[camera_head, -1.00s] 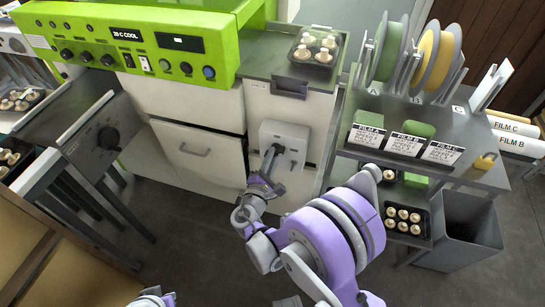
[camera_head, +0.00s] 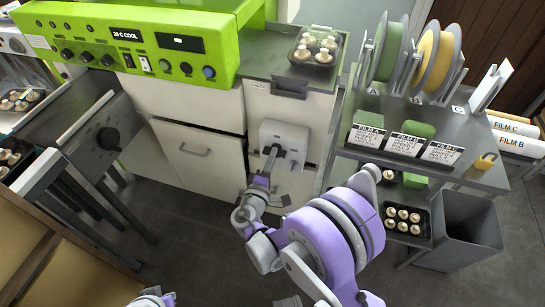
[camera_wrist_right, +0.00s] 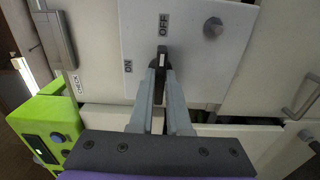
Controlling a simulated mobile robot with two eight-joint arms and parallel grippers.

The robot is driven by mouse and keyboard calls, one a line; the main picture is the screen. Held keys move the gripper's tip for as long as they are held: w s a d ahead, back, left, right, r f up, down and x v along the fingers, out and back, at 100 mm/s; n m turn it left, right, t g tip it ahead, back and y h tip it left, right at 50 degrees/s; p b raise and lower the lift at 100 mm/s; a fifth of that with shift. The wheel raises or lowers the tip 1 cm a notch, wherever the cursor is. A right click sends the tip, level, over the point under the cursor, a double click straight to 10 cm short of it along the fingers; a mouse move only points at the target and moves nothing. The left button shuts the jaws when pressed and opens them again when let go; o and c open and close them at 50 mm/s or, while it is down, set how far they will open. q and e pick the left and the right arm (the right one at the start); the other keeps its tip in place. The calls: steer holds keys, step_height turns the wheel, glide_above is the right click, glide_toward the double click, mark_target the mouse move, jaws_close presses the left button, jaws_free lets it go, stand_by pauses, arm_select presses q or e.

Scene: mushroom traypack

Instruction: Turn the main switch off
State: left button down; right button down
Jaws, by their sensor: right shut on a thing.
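The main switch is a light grey box (camera_head: 285,132) on the front of the white cabinet in the head view. In the right wrist view its face plate (camera_wrist_right: 205,55) carries the words OFF and ON and a round grey knob. The dark switch handle (camera_wrist_right: 161,60), with a white mark, sits below OFF and to the right of ON. My right gripper (camera_head: 271,153) reaches it from below. In the right wrist view its fingers (camera_wrist_right: 160,85) are shut on the handle, hiding part of it.
A green control panel (camera_head: 130,45) stands at the upper left. A mushroom tray (camera_head: 325,57) sits on the counter above the switch. A shelf table (camera_head: 480,175) with film boxes and reels stands to the right, close to my right arm. Open floor lies below the cabinet.

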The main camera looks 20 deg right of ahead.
steer(key=c, duration=0.9)
jaws_free()
steer(key=shift+s+a, duration=0.1)
steer(key=v, duration=0.6)
steer(key=shift+s+a+b, duration=0.25)
steer(key=shift+s+b, duration=0.05)
steer(key=shift+b, duration=0.05)
